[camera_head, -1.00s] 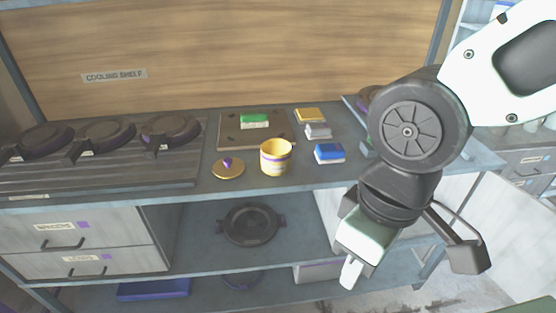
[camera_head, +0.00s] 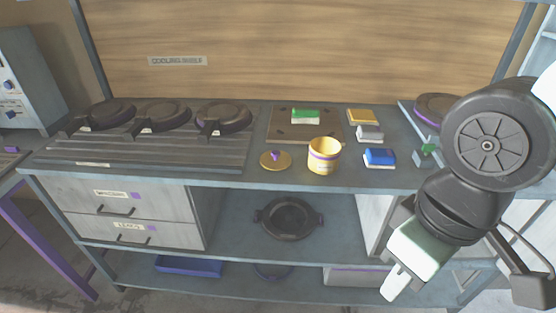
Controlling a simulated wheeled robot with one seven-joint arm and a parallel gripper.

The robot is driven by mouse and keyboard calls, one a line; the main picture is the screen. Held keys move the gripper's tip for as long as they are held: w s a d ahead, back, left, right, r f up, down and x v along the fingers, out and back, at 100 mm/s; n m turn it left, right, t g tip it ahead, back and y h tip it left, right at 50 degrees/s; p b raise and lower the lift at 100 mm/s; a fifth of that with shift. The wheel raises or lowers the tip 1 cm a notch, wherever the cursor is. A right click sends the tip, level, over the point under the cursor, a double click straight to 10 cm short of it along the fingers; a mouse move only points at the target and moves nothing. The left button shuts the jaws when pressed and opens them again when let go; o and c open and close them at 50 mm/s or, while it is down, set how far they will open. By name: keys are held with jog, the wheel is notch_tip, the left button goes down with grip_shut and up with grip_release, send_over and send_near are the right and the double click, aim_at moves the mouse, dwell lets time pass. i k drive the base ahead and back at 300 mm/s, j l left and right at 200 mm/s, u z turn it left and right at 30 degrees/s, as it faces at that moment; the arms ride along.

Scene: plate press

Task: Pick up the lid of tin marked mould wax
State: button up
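A round gold lid (camera_head: 275,160) with a small purple knob lies flat on the bench top. It is just left of an open yellow tin (camera_head: 323,156) with a purple band; any writing on the tin is too small to read. The lid is off the tin and apart from it. My gripper (camera_head: 455,286) hangs at the lower right, in front of the bench edge and well right of the lid and tin. Its fingers are partly hidden and blurred into the arm, and nothing shows held in it.
A wooden board (camera_head: 276,132) with a green block (camera_head: 306,116) lies behind the tin. Yellow, grey and blue blocks (camera_head: 380,158) sit to its right. Several dark round plates stand on the ribbed rack (camera_head: 140,155) at left. The shelf below holds a dark pan (camera_head: 289,218).

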aim_at(275, 160)
jog(key=i+j+z, duration=0.1)
jog(key=j, duration=0.35)
jog(key=i+j+z, duration=0.15)
jog(key=j, duration=0.3)
jog(key=i+j+z, duration=0.1)
jog(key=j, duration=0.4)
jog(key=i+j+z, duration=0.15)
jog(key=j, duration=0.35)
jog(key=i+j+z, duration=0.1)
jog(key=j, duration=0.4)
